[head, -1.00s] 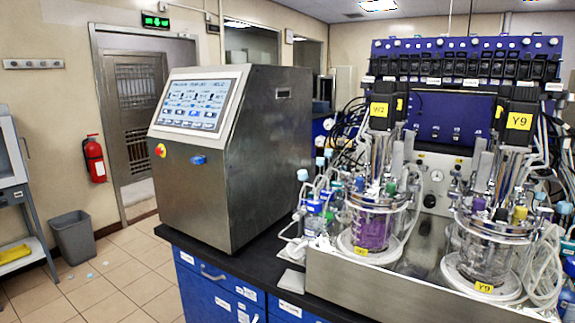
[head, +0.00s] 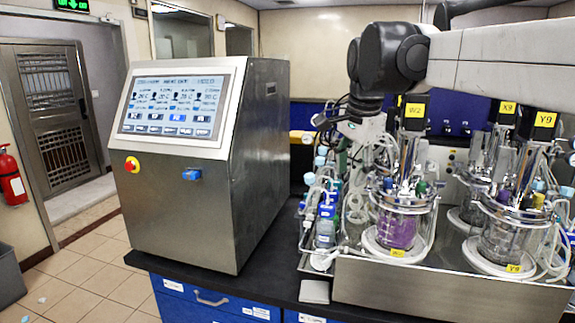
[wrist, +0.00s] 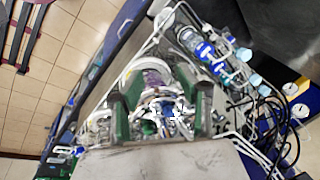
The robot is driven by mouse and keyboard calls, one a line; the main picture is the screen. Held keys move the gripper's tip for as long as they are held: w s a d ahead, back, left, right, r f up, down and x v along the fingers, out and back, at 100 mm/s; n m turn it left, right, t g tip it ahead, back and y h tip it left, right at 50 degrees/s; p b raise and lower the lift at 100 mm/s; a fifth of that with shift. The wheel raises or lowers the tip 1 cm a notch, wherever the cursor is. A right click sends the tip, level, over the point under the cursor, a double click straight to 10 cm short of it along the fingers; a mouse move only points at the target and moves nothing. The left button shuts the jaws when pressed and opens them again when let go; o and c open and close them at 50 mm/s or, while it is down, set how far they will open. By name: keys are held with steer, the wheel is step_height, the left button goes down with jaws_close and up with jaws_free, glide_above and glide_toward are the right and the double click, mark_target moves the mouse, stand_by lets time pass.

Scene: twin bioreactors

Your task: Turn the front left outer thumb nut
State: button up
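The left bioreactor vessel (head: 398,233) holds purple liquid, stands on a white base and carries a yellow W2 label on top. Its metal head plate (head: 402,197) is crowded with ports and tubes; I cannot make out the front left outer thumb nut. My gripper (wrist: 161,106) points down over the vessel area, behind and left of its tall top parts in the head view. In the wrist view its two green-and-dark fingers stand apart with a gap between them. The purple vessel (wrist: 153,77) shows beyond the gap, with metal fittings between the fingers. In the head view tubes hide the fingertips.
A second vessel (head: 506,238) labelled Y9 stands to the right. A steel control cabinet (head: 213,160) with a touchscreen stands left. Blue-capped bottles (head: 326,228) and loose tubing crowd the space beside the left vessel. A steel tray wall (head: 440,288) runs along the front.

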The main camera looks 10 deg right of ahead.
steer(key=w+d+r+m+g+p, duration=0.1)
steer(key=w+d+r+m+g, duration=0.1)
steer(key=w+d+r+m, duration=0.45)
steer(key=m+g+p, duration=0.1)
steer(key=m, duration=0.5)
glide_above(369, 177)
steer(key=w, duration=0.1)
steer(key=shift+y, duration=0.3)
steer(key=f, duration=0.6)
steer(key=f+p, duration=0.1)
steer(key=f, duration=0.6)
steer(key=shift+d+f, duration=0.2)
steer(key=shift+f, duration=0.05)
jaws_close()
